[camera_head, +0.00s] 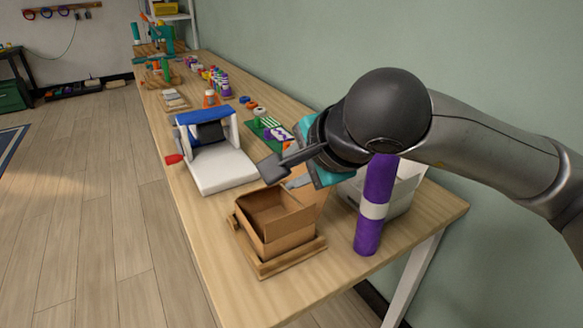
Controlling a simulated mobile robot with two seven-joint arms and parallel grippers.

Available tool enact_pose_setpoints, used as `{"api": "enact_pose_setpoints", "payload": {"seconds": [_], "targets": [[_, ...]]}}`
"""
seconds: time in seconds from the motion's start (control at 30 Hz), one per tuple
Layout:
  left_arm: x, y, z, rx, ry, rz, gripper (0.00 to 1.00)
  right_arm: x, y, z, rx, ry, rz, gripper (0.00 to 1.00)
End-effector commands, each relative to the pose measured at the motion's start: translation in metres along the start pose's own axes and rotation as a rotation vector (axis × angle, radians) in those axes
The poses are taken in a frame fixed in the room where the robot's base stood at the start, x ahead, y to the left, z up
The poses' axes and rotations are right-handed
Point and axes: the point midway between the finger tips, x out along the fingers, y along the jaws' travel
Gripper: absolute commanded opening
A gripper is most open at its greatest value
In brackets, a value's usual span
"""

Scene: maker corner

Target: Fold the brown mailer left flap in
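The brown mailer (291,243) is an open-topped box on a low wooden tray (291,262) near the front of the bench. Its dark interior shows. A brown panel stands up at its right rear, partly behind my gripper. I cannot clearly make out the left flap; the left side shows only a narrow edge. My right gripper (285,177) comes in from the right and hangs just above and behind the box's far edge. Its two fingers appear apart with nothing between them. I cannot tell whether a finger touches the box. My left gripper is not in view.
A purple roll with a white band (375,206) stands right of the mailer, before a white bin (405,188). A white and blue machine with a red handle (214,152) stands behind left. Small colourful items line the bench further back. The bench's front left corner is clear.

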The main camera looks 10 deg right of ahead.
Motion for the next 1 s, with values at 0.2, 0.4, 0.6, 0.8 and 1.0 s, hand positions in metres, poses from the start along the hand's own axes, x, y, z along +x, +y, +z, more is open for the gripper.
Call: {"api": "enact_pose_setpoints", "payload": {"seconds": [0.2, 0.4, 0.6, 0.8, 1.0], "targets": [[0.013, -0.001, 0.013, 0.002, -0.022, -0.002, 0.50, 0.004, -0.005, 0.005, -0.002, -0.006, 0.006, 0.33], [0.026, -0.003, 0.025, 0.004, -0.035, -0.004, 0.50, 0.010, -0.007, 0.005, 0.001, -0.002, 0.010, 0.33], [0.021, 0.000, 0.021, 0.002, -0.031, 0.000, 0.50, 0.029, -0.006, 0.005, 0.002, 0.000, 0.011, 0.33], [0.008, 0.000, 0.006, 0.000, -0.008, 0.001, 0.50, 0.067, -0.004, 0.005, 0.002, 0.000, 0.012, 0.33], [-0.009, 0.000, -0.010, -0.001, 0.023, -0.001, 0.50, 0.105, -0.004, 0.005, 0.002, 0.000, 0.012, 0.33]]}}
